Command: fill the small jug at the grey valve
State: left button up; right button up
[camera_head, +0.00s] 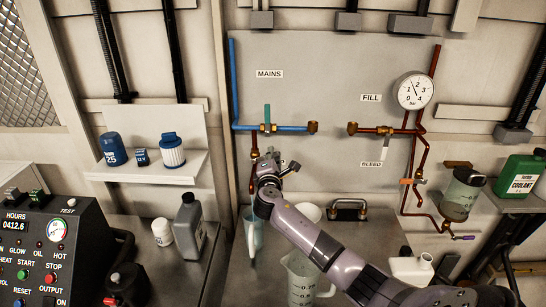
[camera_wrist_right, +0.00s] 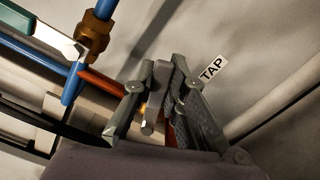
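My right gripper (camera_head: 268,168) reaches up to the copper pipe below the MAINS label, at the valve with the TAP sign. In the right wrist view its two fingers (camera_wrist_right: 162,85) stand apart with a grey metal piece (camera_wrist_right: 158,100), probably the grey valve's handle, between them. I cannot tell whether they press on it. In the head view the gripper hides most of the grey valve. A small pale bluish jug (camera_head: 251,238) stands upright on the bench below it, partly behind my right arm. Its contents are not clear. My left gripper is out of view.
A teal-handled valve (camera_head: 267,117) sits just above the gripper on the blue pipe. A grey bottle (camera_head: 189,228) and white tub (camera_head: 162,232) stand left; a white container (camera_head: 412,268) stands right.

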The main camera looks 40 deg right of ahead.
jog(key=o, duration=0.4)
jog(key=shift+f, duration=0.1)
jog(key=shift+o, duration=0.4)
jog(key=shift+s+a, duration=0.1)
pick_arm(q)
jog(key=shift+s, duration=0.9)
pick_arm(e)
jog(key=v, duration=1.1)
jog(key=shift+s+a, duration=0.25)
jog(key=shift+s, duration=0.05)
